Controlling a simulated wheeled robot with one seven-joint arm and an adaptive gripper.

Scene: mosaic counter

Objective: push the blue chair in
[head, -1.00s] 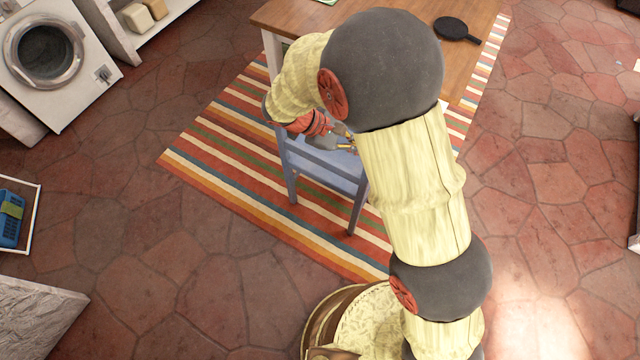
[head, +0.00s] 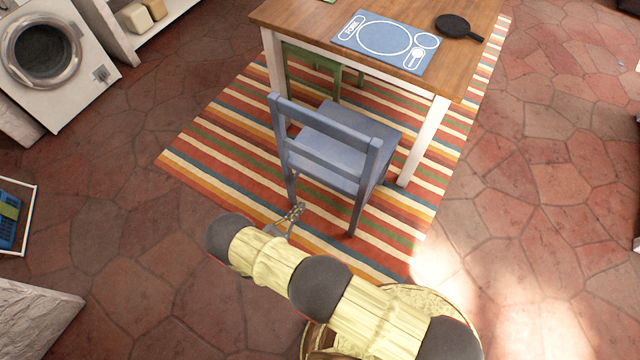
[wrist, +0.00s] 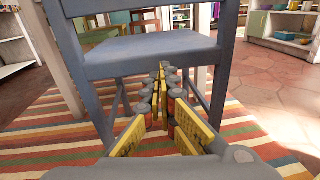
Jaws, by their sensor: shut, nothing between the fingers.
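The blue chair (head: 345,152) stands upright on the striped rug, at the near side of the wooden table (head: 300,14). Its backrest faces me and its seat points towards the table.
A white table leg (head: 424,140) stands close to the chair's right side. A green chair (head: 325,62) is partly under the table to the left. A blue placemat (head: 350,38) and a black pan (head: 453,26) lie on the table. The floor right of the rug is clear.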

